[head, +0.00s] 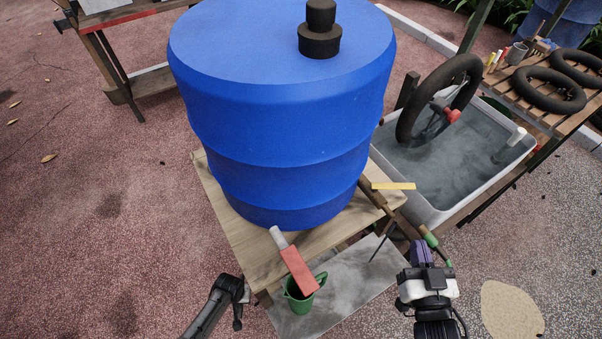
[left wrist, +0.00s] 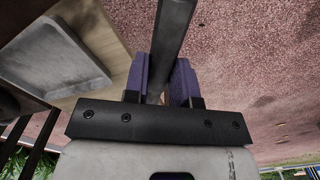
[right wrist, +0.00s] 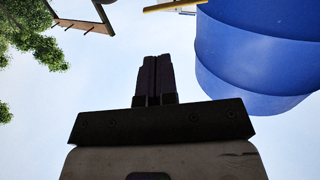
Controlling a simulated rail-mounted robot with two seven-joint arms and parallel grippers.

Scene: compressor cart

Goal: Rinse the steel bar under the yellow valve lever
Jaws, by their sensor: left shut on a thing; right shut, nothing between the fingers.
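The yellow valve lever (head: 393,186) sticks out to the right at the foot of the blue barrel (head: 285,130). My right gripper (head: 421,247) is shut and empty, below and right of the lever and apart from it. Its closed purple fingers also show in the right wrist view (right wrist: 155,78), with a yellow strip at the top beside the barrel. My left gripper (left wrist: 163,82) is shut on the dark grey steel bar (left wrist: 173,30). In the head view a dark bar-like piece with a black hooked end (head: 222,296) shows at bottom left; I cannot tell whether it is the held bar.
The barrel stands on a wooden stand (head: 225,205). A red block with a grey tip (head: 298,270) sits above a green mug (head: 300,299) at the front. A water trough (head: 440,205) holds a tyre (head: 412,115). A slatted bench (head: 535,105) stands at right. Open ground lies left.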

